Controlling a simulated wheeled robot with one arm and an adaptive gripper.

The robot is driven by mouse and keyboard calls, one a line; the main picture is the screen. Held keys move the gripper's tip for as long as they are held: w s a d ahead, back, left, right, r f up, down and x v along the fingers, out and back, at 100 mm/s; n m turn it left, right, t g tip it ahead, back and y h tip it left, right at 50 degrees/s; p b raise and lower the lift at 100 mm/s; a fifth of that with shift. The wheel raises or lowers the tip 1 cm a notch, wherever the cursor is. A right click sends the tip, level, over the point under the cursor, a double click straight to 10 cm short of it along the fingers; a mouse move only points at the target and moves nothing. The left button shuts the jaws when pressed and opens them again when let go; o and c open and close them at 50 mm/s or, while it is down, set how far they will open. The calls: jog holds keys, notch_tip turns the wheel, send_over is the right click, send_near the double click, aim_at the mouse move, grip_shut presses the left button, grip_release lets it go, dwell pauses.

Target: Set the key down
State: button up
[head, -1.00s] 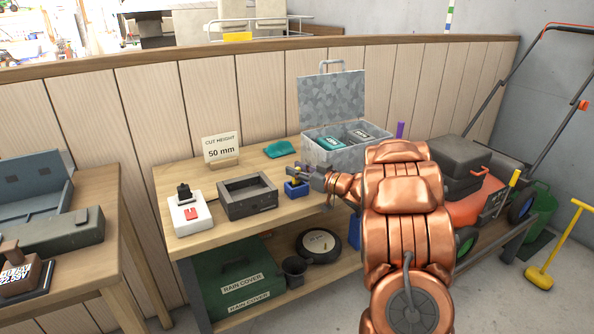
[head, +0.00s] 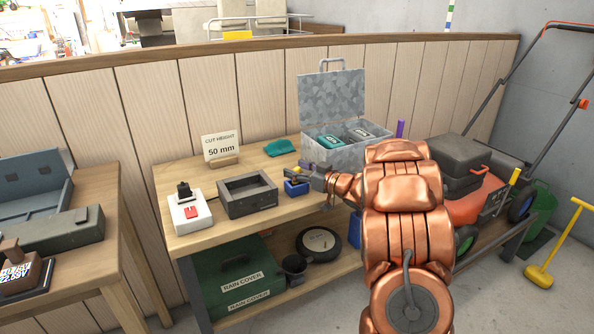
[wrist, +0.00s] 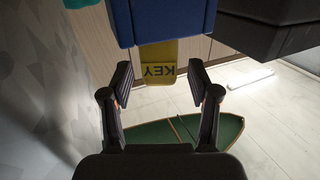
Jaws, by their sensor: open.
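The yellow key (wrist: 158,64), marked KEY, shows in the wrist view between my fingertips, against a blue holder (wrist: 160,22). I cannot tell whether it is seated in the holder or only touching it. In the head view the small blue holder (head: 296,189) stands on the workbench, right of the dark open tray. My gripper (wrist: 160,74) is open, with a finger on each side of the key and gaps between. In the head view my gripper (head: 299,176) is just above the holder and partly hides it.
The workbench (head: 205,232) also carries a dark open tray (head: 236,205), a white box with a red switch (head: 187,218), a CUT HEIGHT sign (head: 221,148), a teal cloth (head: 280,147) and an open metal case (head: 350,154). A red mower (head: 470,203) stands at right.

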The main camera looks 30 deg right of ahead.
jog(key=v, duration=1.2)
jog(key=shift+c, duration=0.2)
grip_shut()
dwell(0.5)
dwell(0.9)
dwell(0.4)
